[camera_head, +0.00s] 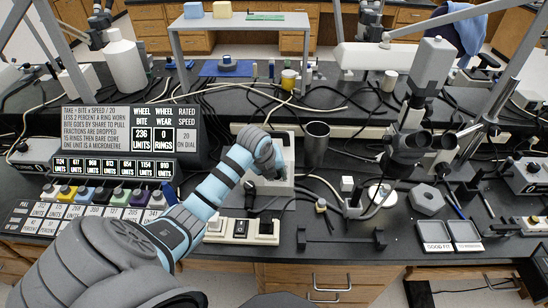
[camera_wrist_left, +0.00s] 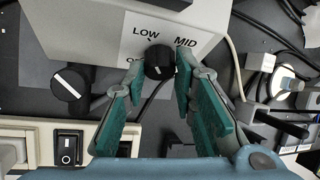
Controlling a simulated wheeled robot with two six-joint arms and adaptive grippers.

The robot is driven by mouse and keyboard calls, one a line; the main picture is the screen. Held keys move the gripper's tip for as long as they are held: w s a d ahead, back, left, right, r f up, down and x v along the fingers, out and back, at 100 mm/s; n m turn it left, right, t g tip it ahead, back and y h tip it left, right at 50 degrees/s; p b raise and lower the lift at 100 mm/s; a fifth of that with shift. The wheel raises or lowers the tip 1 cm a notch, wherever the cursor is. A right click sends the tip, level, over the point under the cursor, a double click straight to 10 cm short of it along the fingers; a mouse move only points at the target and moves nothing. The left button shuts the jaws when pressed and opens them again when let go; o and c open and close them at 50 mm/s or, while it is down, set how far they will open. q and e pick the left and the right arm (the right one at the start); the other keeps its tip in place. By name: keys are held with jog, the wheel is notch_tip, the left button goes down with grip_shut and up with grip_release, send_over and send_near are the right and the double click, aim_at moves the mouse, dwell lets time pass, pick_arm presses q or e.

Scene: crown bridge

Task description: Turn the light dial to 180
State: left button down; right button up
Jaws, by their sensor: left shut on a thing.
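A pale box (camera_head: 284,148) stands near the middle of the bench. My left gripper (camera_head: 268,172) is at the front of this box. In the left wrist view its teal-padded fingers (camera_wrist_left: 160,78) are on both sides of the dial, shut on it. The dial is hidden by the gripper in the head view. My right gripper is not seen.
A switch strip (camera_head: 240,230) lies in front. A dark metal cup (camera_head: 316,144) stands right of the box. Cables surround it. A sign board (camera_head: 120,135) stands left.

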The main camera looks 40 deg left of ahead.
pick_arm(q)
jog(key=shift+w+r+m+g+y+p, duration=0.1)
jog(key=shift+m+g+y+p, duration=0.2)
jog(key=shift+m+p, duration=0.4)
jog(key=c, duration=1.3)
grip_release()
jog(key=shift+r, duration=0.15)
jog(key=v, duration=1.1)
jog(key=shift+s+d+r, duration=0.1)
jog(key=shift+s+r, duration=0.1)
jog(key=shift+r, duration=0.1)
